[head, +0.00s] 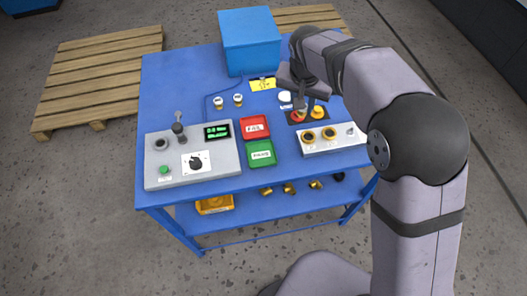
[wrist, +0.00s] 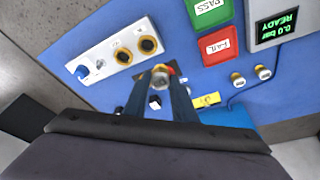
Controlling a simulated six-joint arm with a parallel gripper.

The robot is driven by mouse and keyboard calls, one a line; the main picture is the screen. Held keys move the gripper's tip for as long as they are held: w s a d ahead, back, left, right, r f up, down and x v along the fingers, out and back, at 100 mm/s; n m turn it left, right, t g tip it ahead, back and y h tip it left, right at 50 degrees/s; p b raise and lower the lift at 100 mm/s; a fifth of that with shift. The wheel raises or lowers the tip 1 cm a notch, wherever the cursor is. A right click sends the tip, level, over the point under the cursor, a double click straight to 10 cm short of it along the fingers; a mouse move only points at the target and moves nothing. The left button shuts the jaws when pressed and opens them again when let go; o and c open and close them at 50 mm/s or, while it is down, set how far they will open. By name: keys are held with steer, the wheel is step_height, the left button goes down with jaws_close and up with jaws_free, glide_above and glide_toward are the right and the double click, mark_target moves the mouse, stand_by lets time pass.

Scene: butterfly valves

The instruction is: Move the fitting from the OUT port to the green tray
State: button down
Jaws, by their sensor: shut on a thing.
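My gripper (wrist: 161,84) is shut on a small fitting (wrist: 161,76), whose round greyish end shows between the fingertips in the wrist view. In the head view my gripper (head: 307,106) is above the table, behind the port panel (head: 340,145). Two yellow-ringed ports with dark centres, the nearer one (head: 308,136) and the other (head: 329,133), sit on that panel. I cannot read which is OUT. The green PASS tray (head: 261,153) lies left of the panel and looks empty; it also shows in the wrist view (wrist: 209,14).
The red FAIL tray (head: 254,127) lies behind the green tray. A grey control box (head: 193,154) stands at left. Two small fittings (head: 218,101) stand farther back, before a blue box (head: 250,40). A dark plate with red and yellow parts (head: 317,112) lies under my gripper.

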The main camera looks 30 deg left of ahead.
steer(key=shift+s+a+f+n, duration=1.25)
steer(key=shift+s+a, duration=2)
steer(key=shift+s, duration=2.3)
steer(key=shift+y, duration=0.3)
steer(key=shift+f+p, duration=1.1)
steer(key=shift+f, duration=2.55)
steer(key=shift+f+p, duration=0.35)
steer(key=shift+f, duration=1)
steer(key=shift+f, duration=0.15)
steer(key=c, duration=1.5)
jaws_free()
steer(key=shift+o, duration=0.2)
